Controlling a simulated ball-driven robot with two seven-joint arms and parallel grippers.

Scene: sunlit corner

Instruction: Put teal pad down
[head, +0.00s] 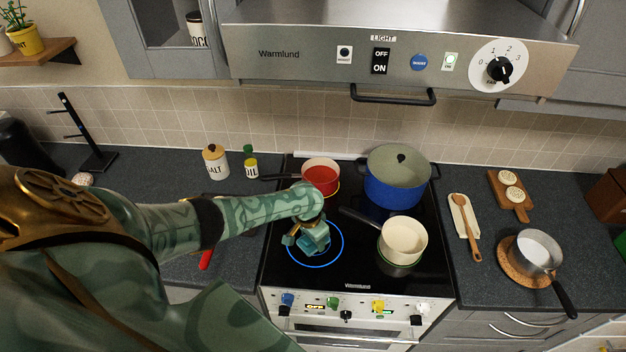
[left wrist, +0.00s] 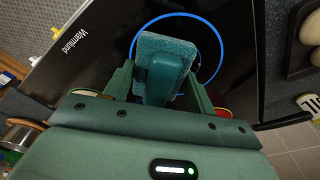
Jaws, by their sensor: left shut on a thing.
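The teal pad (left wrist: 177,44) is a flat scouring block with a raised handle. My left gripper (left wrist: 160,82) is shut on that handle, one finger on each side. In the left wrist view the pad lies over the blue ring (left wrist: 221,55) of the black hob. In the head view my left gripper (head: 306,238) reaches down over the front left ring (head: 341,243), and the pad is partly hidden by it. I cannot tell whether the pad touches the glass. My right gripper is in neither view.
A red saucepan (head: 320,179) stands behind my left gripper, and a blue pot (head: 392,193) stands back right. A cream saucepan (head: 403,238) is close on the right, its handle pointing toward the gripper. The dark worktop (head: 235,251) left of the hob has bare room.

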